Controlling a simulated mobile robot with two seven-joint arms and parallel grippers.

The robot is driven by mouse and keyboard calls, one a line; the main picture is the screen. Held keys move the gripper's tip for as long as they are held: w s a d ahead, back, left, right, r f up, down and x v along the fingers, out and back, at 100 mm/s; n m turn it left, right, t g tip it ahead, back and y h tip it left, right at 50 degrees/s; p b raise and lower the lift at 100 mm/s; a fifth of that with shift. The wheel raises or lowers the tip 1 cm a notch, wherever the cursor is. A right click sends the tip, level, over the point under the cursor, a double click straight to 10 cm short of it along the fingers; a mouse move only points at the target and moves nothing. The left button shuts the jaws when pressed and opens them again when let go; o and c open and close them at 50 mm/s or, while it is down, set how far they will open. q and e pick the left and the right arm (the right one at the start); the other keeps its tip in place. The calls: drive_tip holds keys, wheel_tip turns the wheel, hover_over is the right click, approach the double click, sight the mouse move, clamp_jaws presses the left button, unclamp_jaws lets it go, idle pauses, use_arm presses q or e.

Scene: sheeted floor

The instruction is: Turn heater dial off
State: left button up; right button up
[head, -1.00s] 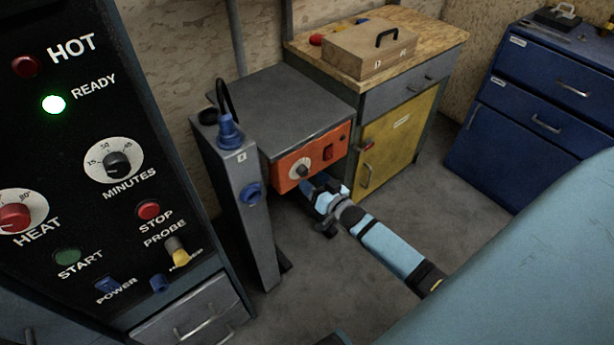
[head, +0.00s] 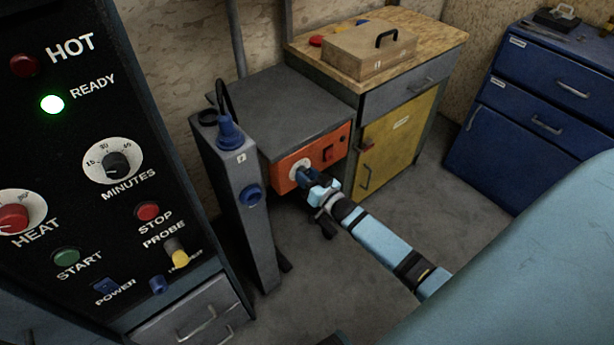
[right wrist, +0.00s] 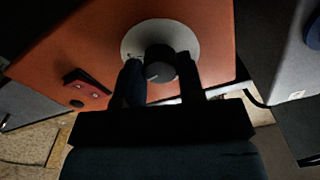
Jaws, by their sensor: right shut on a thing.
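The heater is a grey box (head: 285,100) with an orange front panel (head: 333,152). Its dial, a dark knob on a pale round plate (head: 296,168), is mostly covered by my gripper in the head view. In the right wrist view the dark dial (right wrist: 161,64) sits between my two fingers, with the pale plate (right wrist: 132,38) around it. My right gripper (head: 306,175) is at the panel, shut on the dial. A red switch (head: 328,153) is right of the dial; it also shows in the right wrist view (right wrist: 86,84). My left gripper is not in view.
A grey post (head: 240,215) with blue plugs stands close left of the heater. A black control panel (head: 85,170) fills the left side. A yellow-doored cabinet (head: 390,140) bearing a box (head: 358,55) stands right of the heater. Blue drawers (head: 535,120) are at the far right.

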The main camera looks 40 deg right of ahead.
drive_tip(key=n, duration=1.5)
drive_tip(key=shift+n, duration=0.4)
idle(0.5)
drive_tip(key=o, duration=0.9)
drive_tip(key=shift+d, duration=0.1)
drive_tip(key=shift+o, duration=0.2)
drive_tip(key=shift+s, duration=0.1)
